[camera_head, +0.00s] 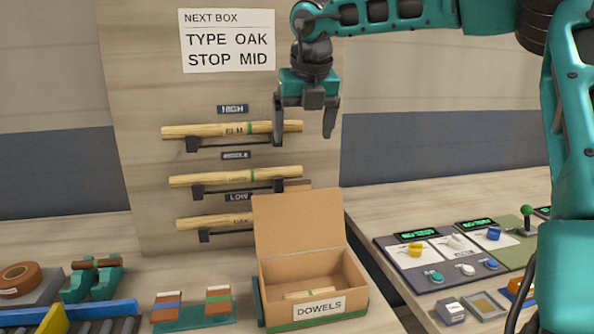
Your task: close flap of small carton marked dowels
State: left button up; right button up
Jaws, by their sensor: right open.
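The small cardboard carton (354,282) stands on the bench at the lower middle, with a label reading DOWELS on its front. Its flap (298,222) stands up at the back, so the carton is open. A few pale dowels (310,294) lie inside. My right gripper (305,134) hangs above the carton's flap with its fingers pointing down. It is open and empty, apart from the flap, in front of the upright board. My left gripper is not in view.
A control panel (420,270) lies right of the carton. Colour-striped blocks (218,300), a tape roll (20,278) and a roller track (100,325) are left.

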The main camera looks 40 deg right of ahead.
aim_at(298, 185)
jog(key=x, duration=1.2)
jog(key=shift+w+f, duration=0.15)
jog(key=shift+f, duration=0.2)
jog(key=shift+c, duration=0.4)
jog(key=c, duration=1.4)
jog(key=shift+c, duration=0.2)
